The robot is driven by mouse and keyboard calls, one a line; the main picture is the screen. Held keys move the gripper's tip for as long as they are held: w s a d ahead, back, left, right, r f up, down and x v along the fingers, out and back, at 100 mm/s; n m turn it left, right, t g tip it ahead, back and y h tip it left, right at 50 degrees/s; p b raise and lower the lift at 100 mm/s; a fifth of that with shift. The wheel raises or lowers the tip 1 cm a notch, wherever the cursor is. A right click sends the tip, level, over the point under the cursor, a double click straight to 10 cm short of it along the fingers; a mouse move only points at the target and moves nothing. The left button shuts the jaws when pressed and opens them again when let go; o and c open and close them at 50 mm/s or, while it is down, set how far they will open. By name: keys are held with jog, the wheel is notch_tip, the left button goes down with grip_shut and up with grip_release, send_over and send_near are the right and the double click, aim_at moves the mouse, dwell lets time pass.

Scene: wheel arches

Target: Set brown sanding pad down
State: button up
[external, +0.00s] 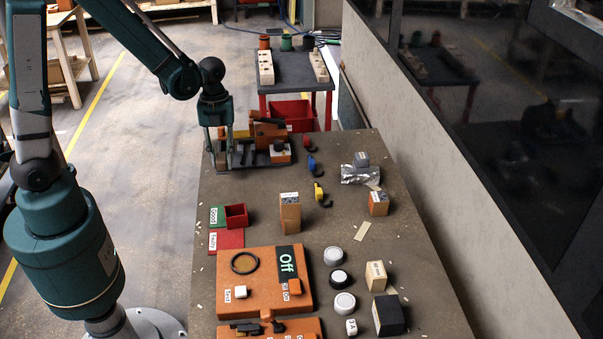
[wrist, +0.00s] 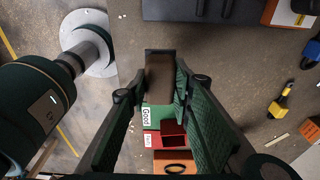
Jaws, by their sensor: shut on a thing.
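The brown sanding pad (wrist: 160,78) shows in the wrist view between the two finger tips. My gripper (wrist: 164,72) is shut on it. In the external view my gripper (external: 220,156) points down near the left edge of the table, beside the dark tool holder (external: 245,157). The pad cannot be made out clearly in the external view, and whether it touches the table is hidden.
A green "Good" card (external: 217,216), a red card (external: 227,240) and a red box (external: 236,216) lie nearer the camera. An orange panel (external: 215,285) fills the front. Wooden blocks (external: 290,213) and colored clips (external: 318,190) stand to the right. Bare table lies between.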

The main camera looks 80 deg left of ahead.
aim_at(221, 155)
jog(key=shift+f, duration=0.85)
jog(key=shift+f, duration=0.1)
jog(key=shift+f+b, duration=0.4)
jog(key=shift+f, duration=1.55)
jog(key=shift+f, duration=0.2)
jog(key=o, duration=0.9)
jog(key=shift+r, duration=0.25)
jog(key=shift+a+r+p, duration=0.25)
jog(key=shift+r+p, duration=0.05)
jog(key=shift+r, duration=1.65)
jog(key=shift+a+r+p, duration=0.25)
jog(key=shift+r+p, duration=0.05)
jog(key=shift+r, duration=1.7)
jog(key=shift+a+r+p, duration=0.25)
jog(key=shift+r+p, duration=0.05)
jog(key=shift+r, duration=1.65)
